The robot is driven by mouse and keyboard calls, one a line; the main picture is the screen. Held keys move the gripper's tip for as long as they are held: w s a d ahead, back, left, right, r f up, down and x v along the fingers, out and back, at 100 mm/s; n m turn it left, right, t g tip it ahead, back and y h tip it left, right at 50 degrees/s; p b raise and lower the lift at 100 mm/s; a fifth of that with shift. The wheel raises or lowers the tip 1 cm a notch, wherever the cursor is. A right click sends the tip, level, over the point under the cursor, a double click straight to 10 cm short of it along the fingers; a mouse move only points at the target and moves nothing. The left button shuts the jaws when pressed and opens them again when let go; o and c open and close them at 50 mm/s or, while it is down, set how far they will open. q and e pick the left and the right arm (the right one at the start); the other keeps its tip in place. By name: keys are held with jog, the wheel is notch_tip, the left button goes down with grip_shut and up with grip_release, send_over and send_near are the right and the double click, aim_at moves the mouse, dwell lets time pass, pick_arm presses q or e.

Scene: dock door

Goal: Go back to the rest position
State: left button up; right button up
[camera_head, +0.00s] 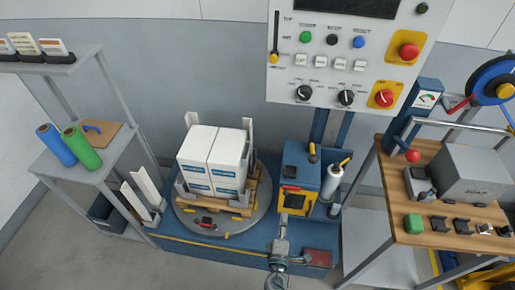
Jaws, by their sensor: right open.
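My left gripper is not in view.
White cartons (211,160) stand on a wooden pallet on a round turntable (237,228). A control panel (345,55) with buttons and knobs rises above. A grey shelf (72,158) stands left, a wooden bench (450,238) right. Floor is bare at lower left.

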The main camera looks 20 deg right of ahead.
notch_tip(320, 180, down, 12)
jog(key=s+m+g+y+p, duration=0.2)
jog(key=g+y, duration=0.1)
jog(key=g, duration=0.1)
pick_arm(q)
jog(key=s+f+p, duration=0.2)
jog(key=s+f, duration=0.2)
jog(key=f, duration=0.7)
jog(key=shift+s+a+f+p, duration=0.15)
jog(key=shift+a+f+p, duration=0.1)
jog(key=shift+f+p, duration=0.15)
pick_arm(e)
jog(key=s+a+f+m+g+y, duration=0.3)
jog(key=s+f+m+g+y, duration=0.3)
jog(key=s+f, duration=1.4)
jog(key=f+m+g, duration=0.1)
jog(key=f+g, duration=0.1)
jog(key=g, duration=0.1)
jog(key=shift+s+a+g+y, duration=0.2)
jog(key=shift+s+g+y, duration=0.1)
jog(key=shift+s+y, duration=0.1)
